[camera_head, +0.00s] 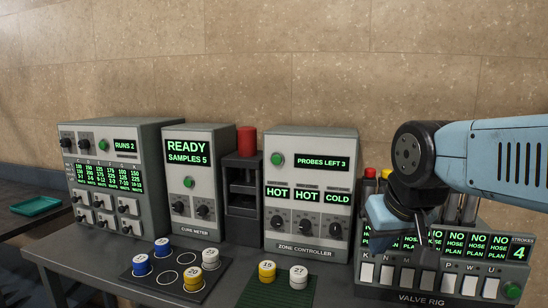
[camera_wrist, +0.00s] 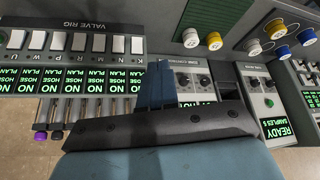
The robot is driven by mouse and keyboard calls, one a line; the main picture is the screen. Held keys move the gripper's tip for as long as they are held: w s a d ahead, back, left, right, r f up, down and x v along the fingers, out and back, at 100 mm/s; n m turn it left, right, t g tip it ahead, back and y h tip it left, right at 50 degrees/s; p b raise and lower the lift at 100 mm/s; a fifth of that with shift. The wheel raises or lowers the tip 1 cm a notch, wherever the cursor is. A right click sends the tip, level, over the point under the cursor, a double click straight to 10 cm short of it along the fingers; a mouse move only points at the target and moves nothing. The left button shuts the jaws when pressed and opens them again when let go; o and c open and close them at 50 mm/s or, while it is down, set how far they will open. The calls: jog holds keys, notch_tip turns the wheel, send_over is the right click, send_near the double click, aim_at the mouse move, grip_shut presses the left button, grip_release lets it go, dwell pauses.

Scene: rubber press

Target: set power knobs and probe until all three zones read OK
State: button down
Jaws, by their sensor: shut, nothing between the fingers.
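The grey zone controller (camera_head: 311,260) stands right of centre in the head view. Its screens read HOT, HOT and COLD from left to right, with PROBES LEFT 3 above. Three black power knobs (camera_head: 306,226) sit in a row below the screens; their exact settings are too small to read. A round green button (camera_head: 277,159) is at its upper left. My gripper (camera_head: 380,226) is shut and empty, to the right of the controller and in front of the valve rig's left part. In the wrist view my gripper (camera_wrist: 156,72) partly hides the controller (camera_wrist: 184,60).
The valve rig (camera_head: 417,299) stands at the right, partly behind my arm. The cure meter (camera_head: 196,220) and another READY-side panel machine (camera_head: 154,150) stand left. Blue, yellow and white pucks lie on a dark mat (camera_head: 145,284) and green mat (camera_head: 296,294) in front.

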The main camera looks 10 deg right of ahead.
aim_at(275, 158)
jog(key=w+a+r+n, duration=0.4)
jog(key=w+r, duration=0.1)
jog(key=w, duration=0.3)
jog(key=w+a+r+n+t+y, duration=0.1)
jog(key=w+a+r+n, duration=0.3)
jog(key=w, duration=0.5)
jog(key=w+a+r+n+y, duration=0.1)
jog(key=w+a+r+n, duration=0.3)
jog(key=w, duration=0.5)
jog(key=shift+a+r, duration=0.9)
jog(key=shift+a, duration=0.15)
jog(key=w+f, duration=0.8)
jog(key=shift+w+a, duration=0.2)
jog(key=shift+a, duration=0.15)
jog(key=shift+w+d, duration=0.2)
jog(key=shift+w, duration=0.25)
